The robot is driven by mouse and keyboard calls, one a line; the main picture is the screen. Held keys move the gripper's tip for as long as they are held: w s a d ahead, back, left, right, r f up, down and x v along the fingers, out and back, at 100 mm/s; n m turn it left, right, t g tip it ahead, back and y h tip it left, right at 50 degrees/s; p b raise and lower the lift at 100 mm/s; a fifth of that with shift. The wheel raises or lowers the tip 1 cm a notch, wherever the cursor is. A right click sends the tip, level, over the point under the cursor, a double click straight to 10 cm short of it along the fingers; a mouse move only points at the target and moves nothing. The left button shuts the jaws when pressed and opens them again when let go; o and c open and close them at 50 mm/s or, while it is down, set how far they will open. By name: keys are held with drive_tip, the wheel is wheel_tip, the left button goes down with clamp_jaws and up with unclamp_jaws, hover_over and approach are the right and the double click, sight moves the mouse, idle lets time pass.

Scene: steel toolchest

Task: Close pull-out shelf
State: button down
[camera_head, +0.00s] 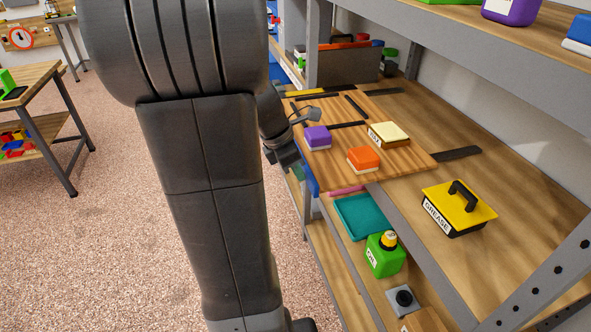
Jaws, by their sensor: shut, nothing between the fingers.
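The pull-out shelf (346,144) is a wooden board on the rack's middle level. It appears to stick out past the rack's front edge into the aisle. A blue strip (311,181) runs along its aisle-side edge. A purple box (317,136), an orange box (363,157) and a cream-topped box (388,133) stand on it. My gripper (286,155) is at the aisle side of the board, close to the blue strip. It is shut and empty. Its fingertips are small and dark, and I cannot tell whether they touch the board.
A yellow grease box (458,208) stands on the fixed shelf to the right. Below are a teal tray (362,216) and a green bottle (384,256). The floor (90,240) at left is clear; a workbench (35,85) stands farther back.

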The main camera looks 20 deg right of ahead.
sight(356, 152)
drive_tip(key=d+p, duration=0.2)
drive_tip(key=d, duration=0.4)
drive_tip(key=d+p, duration=0.2)
drive_tip(key=d, duration=0.4)
drive_tip(key=d+p, duration=0.2)
drive_tip(key=d, duration=0.5)
drive_tip(key=shift+w, duration=0.3)
drive_tip(key=shift+a, duration=0.1)
drive_tip(key=shift+r, duration=0.1)
drive_tip(key=v, duration=1.3)
drive_tip(key=shift+r, duration=0.25)
drive_tip(key=shift+a, duration=0.1)
drive_tip(key=x, duration=1.4)
drive_tip(key=shift+a+f, duration=0.1)
drive_tip(key=shift+a+b, duration=0.6)
drive_tip(key=shift+a, duration=1)
drive_tip(key=shift+r, duration=0.2)
